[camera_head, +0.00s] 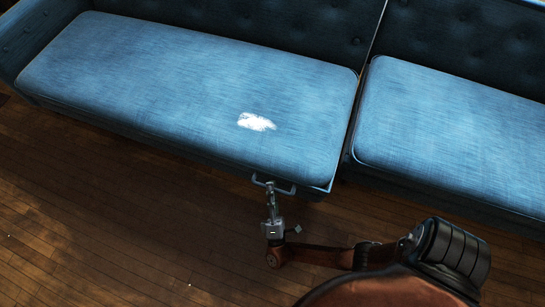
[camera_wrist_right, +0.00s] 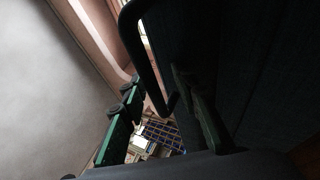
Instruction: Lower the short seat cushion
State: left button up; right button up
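A blue seat cushion (camera_head: 190,85) with a white patch near its middle lies on the left part of the sofa. A second blue cushion (camera_head: 450,130) is at the right, cut off by the picture edge. I cannot tell which one is called short. A small handle (camera_head: 286,191) is at the front edge of the left cushion, near its right corner. My right gripper (camera_head: 270,194) is at this handle. In the right wrist view the green-padded fingers (camera_wrist_right: 157,88) stand apart, with the dark handle bar (camera_wrist_right: 146,55) between them. Contact is unclear. My left gripper is out of view.
The dark blue tufted backrest (camera_head: 290,20) runs behind the cushions, and an armrest (camera_head: 35,35) closes the left end. A narrow gap separates the two cushions. The wooden floor (camera_head: 110,220) in front of the sofa is clear.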

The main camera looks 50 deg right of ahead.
jog(key=v, duration=1.2)
